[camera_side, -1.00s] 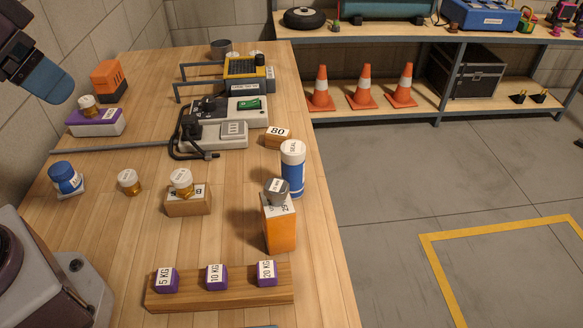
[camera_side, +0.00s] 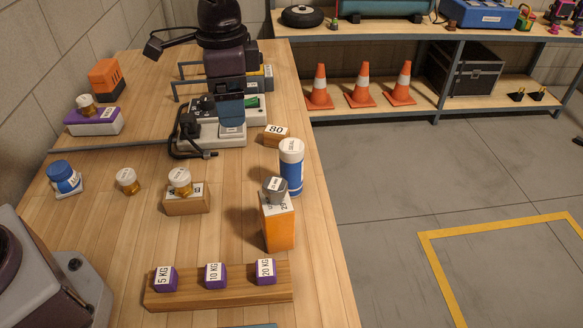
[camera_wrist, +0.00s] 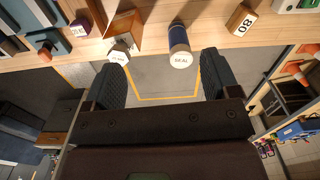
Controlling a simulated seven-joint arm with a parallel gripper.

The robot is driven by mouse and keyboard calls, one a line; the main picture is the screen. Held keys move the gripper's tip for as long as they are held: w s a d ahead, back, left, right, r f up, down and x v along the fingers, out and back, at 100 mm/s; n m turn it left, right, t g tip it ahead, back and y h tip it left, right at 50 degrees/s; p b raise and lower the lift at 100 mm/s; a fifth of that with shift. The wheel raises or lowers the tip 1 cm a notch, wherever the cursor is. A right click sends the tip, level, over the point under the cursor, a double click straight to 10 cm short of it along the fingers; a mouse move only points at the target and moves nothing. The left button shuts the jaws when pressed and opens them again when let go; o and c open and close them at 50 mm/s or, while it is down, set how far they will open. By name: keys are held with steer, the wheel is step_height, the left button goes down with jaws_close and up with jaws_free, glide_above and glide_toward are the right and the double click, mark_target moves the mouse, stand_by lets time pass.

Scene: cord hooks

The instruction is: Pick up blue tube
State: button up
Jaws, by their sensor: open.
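The blue tube (camera_side: 291,178) stands upright near the right edge of the wooden bench, with a white cap on top. In the wrist view the blue tube (camera_wrist: 180,44) shows between and beyond the finger tips, its cap end toward the camera. My gripper (camera_side: 231,115) is in the side view above the white power units, left of and behind the tube. In the wrist view my gripper (camera_wrist: 160,70) has its two dark fingers wide apart with nothing between them. It is apart from the tube.
An orange block (camera_side: 278,226) with a grey hex weight (camera_side: 275,189) on it stands just in front of the tube. A wooden block marked 80 (camera_side: 275,136) lies behind it. A wooden rack (camera_side: 218,294) holds purple weights in front. A black cable (camera_side: 188,150) lies below my gripper.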

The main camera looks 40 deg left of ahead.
mark_target(288, 146)
steer(key=w+d+f+m, duration=0.1)
steer(key=w+m, duration=0.1)
steer(key=w, duration=0.1)
steer(key=w+d+f+m, duration=0.1)
steer(key=w+m, duration=0.1)
steer(key=w, duration=0.1)
steer(key=w+d+f+m, duration=0.2)
steer(key=w+m, duration=0.1)
steer(key=shift+d, duration=0.1)
steer(key=shift+m, duration=0.5)
steer(key=shift+s+f, duration=0.1)
steer(key=shift+f, duration=0.1)
step_height(288, 146, down, 7)
steer(key=shift+f, duration=0.1)
steer(key=shift+w+f, duration=0.2)
steer(key=shift+f, duration=1.15)
steer(key=shift+w+f, duration=0.15)
steer(key=shift+f, duration=1.2)
steer(key=c, duration=1.1)
